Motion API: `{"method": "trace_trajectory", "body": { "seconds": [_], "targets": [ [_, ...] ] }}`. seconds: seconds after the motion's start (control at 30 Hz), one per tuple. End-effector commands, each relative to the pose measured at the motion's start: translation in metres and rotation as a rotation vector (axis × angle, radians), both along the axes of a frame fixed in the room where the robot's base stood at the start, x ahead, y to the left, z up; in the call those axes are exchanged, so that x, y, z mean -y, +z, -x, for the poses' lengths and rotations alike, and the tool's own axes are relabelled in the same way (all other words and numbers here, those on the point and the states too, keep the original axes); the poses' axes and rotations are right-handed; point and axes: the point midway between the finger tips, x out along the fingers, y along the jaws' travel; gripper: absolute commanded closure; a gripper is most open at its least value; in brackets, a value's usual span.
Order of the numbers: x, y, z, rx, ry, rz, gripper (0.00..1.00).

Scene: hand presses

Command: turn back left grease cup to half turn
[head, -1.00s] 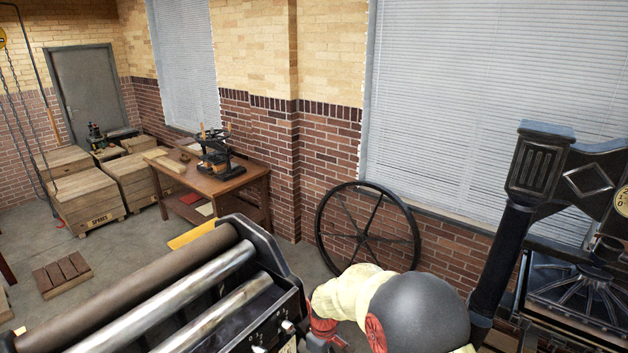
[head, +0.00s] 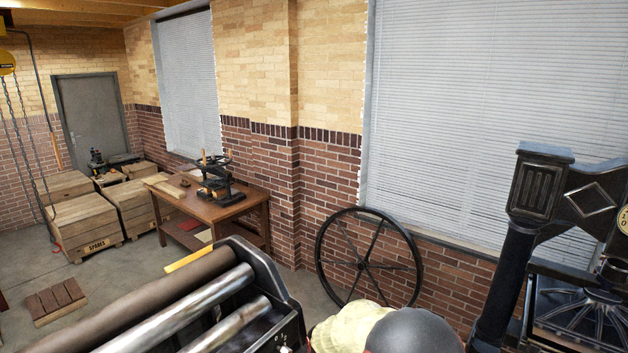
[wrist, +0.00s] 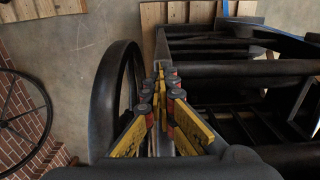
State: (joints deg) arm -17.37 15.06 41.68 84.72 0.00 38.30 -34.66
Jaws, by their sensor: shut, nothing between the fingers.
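No grease cup can be made out in either view. My gripper (wrist: 162,80) shows in the wrist view as yellow fingers with red and dark joints, shut with nothing between them. The fingers point at the dark frame (wrist: 230,68) of a machine with bars. I cannot tell whether they touch it. In the head view, my arm shows only at the bottom edge and my gripper is out of sight. A black press (head: 540,190) stands at the right, partly cut off by the picture edge.
A machine with long rollers (head: 190,300) fills the lower left of the head view. A large spoked wheel (head: 322,262) leans against the brick wall. A bench (head: 250,207) with a small press and several crates (head: 85,222) stand farther back. A black wheel (wrist: 103,95) is close left of my fingers.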

Motion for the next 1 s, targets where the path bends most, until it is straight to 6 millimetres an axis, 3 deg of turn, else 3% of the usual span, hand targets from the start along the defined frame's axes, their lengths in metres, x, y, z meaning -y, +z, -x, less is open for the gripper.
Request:
{"method": "trace_trajectory", "body": {
  "seconds": [0.03, 1.0],
  "targets": [
    [0.001, -0.009, 0.005, -0.012, 0.0, 0.004, 1.0],
    [-0.006, -0.011, 0.017, -0.019, 0.001, 0.006, 1.0]
  ]
}}
